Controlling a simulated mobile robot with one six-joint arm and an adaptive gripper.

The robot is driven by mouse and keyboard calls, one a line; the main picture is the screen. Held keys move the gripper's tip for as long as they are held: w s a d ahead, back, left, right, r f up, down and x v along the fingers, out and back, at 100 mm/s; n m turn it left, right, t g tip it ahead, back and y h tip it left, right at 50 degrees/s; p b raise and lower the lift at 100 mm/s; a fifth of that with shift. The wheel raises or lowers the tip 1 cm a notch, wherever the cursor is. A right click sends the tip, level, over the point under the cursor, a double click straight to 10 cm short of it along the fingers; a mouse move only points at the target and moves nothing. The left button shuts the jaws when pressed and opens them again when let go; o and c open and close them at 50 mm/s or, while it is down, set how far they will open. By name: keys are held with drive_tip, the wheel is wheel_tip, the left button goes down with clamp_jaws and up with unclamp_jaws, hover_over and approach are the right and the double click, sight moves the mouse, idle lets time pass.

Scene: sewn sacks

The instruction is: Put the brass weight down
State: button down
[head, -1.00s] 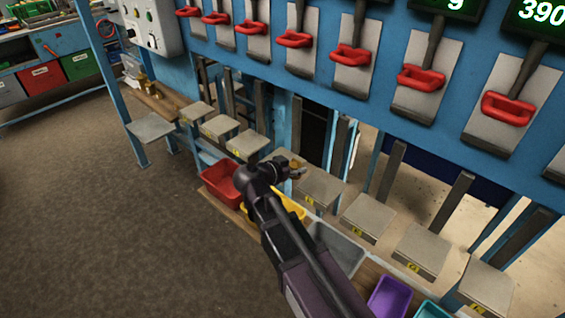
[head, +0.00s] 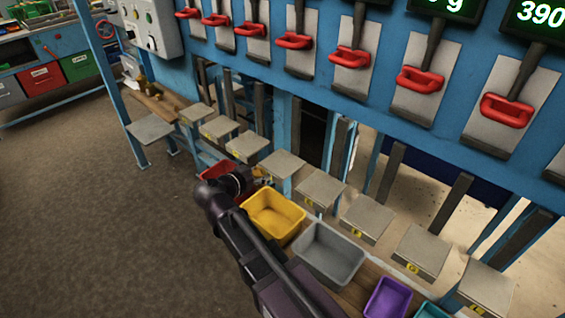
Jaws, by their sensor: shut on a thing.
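My gripper (head: 261,183) is shut on the brass weight (head: 268,180), which shows only as a small yellowish bit at the fingertips. My own wrist and arm hide much of the jaws. The gripper is above the row of bins, between the red bin (head: 212,170) and the yellow bin (head: 272,217), in front of a grey metal plate (head: 282,164). I cannot tell the exact height of the weight. Several square grey plates run in a row along the blue frame.
A grey bin (head: 328,254), a purple bin (head: 387,297) and a teal bin (head: 430,311) continue the row to the right. Red-handled levers (head: 350,57) line the blue panel above. Small brass pieces (head: 142,83) stand on a wooden shelf (head: 160,106) at the left.

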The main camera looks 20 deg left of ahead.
drive_tip(key=b, duration=0.1)
hover_over(281, 163)
drive_tip(key=s, duration=0.1)
drive_tip(key=shift+s+f, duration=0.1)
drive_tip(key=shift+f, duration=0.55)
drive_tip(key=shift+w+f, duration=0.1)
drive_tip(key=shift+w, duration=0.55)
wheel_tip(281, 163, down, 4)
drive_tip(key=b, duration=0.4)
drive_tip(key=shift+r, duration=0.25)
drive_tip(key=shift+f, duration=0.1)
drive_tip(key=shift+c, duration=0.7)
unclamp_jaws()
